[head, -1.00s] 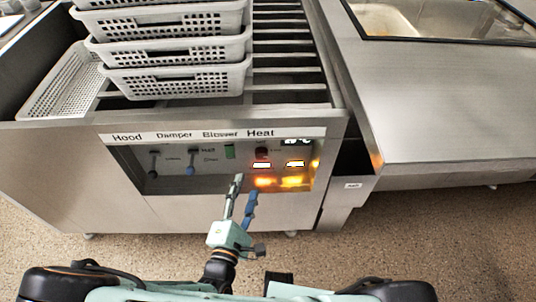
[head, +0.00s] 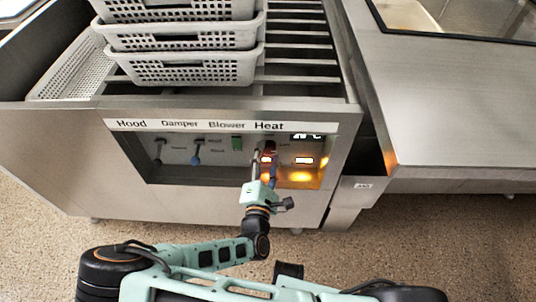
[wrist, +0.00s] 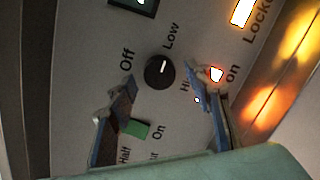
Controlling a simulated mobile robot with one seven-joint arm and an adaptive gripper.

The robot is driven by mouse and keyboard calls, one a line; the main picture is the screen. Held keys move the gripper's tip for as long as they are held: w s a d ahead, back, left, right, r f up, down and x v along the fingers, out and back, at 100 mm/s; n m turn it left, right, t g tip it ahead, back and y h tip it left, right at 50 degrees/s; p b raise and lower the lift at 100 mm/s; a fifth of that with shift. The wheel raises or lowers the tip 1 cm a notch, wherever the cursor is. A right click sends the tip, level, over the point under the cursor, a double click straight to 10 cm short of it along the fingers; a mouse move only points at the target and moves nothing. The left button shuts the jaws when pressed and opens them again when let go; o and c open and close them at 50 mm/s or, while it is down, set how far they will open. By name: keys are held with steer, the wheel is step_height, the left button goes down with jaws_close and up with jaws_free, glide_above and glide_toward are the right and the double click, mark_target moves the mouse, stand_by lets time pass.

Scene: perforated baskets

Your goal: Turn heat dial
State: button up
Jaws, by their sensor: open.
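The heat dial (wrist: 159,71) is a round black knob with a white mark in the wrist view. Its mark points to the top of the picture, roughly toward the word "Low". "Off" is printed to its left and "Hi" to its right. My gripper (wrist: 160,84) is open, with one blue-grey finger on each side of the dial. The fingers look apart from the knob; their exact depth is unclear. In the head view, my gripper (head: 264,166) is in front of the Heat section of the panel (head: 218,174) and partly covers the dial's area.
A green blower switch (wrist: 137,129) is close to the left finger in the wrist view. A lit indicator (wrist: 216,74) is by the right finger. Hood and damper levers (head: 195,158) are to the left in the head view. Stacked grey baskets (head: 185,68) stand above.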

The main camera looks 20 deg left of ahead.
steer(key=shift+w, duration=0.5)
steer(key=shift+c, duration=0.2)
steer(key=c, duration=1.1)
